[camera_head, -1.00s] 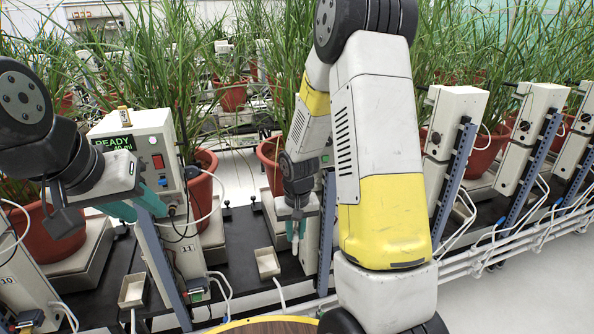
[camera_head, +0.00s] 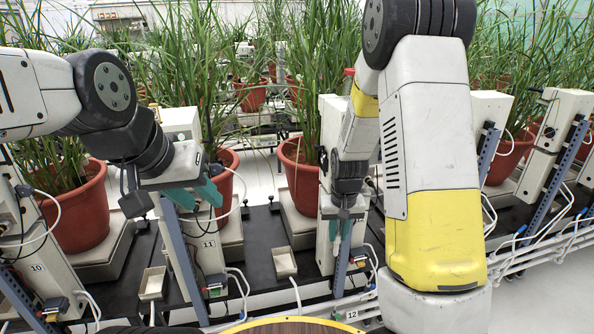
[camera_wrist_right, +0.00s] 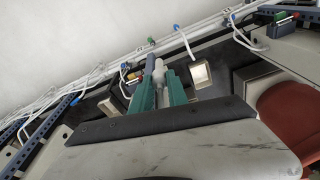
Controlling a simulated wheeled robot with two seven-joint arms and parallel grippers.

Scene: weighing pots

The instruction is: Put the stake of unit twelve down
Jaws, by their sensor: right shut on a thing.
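My right gripper (camera_head: 342,238) points down in front of the white box of unit twelve (camera_head: 326,258), whose "12" label (camera_head: 351,314) shows low down. In the right wrist view its teal fingers (camera_wrist_right: 159,95) are shut on a slim whitish stake (camera_wrist_right: 159,72). The stake's lower end is not clear. In the head view the fingers hide most of the stake. My left gripper (camera_head: 197,196) has its teal fingers apart and looks empty, in front of unit eleven's box (camera_head: 211,250).
Small cream trays stand in front, one left of unit twelve (camera_head: 285,263) and one left of unit eleven (camera_head: 152,283). Red pots with tall grass (camera_head: 300,180) stand behind. Blue-grey posts (camera_head: 185,265), cables and white pipes (camera_head: 530,245) crowd the front edge.

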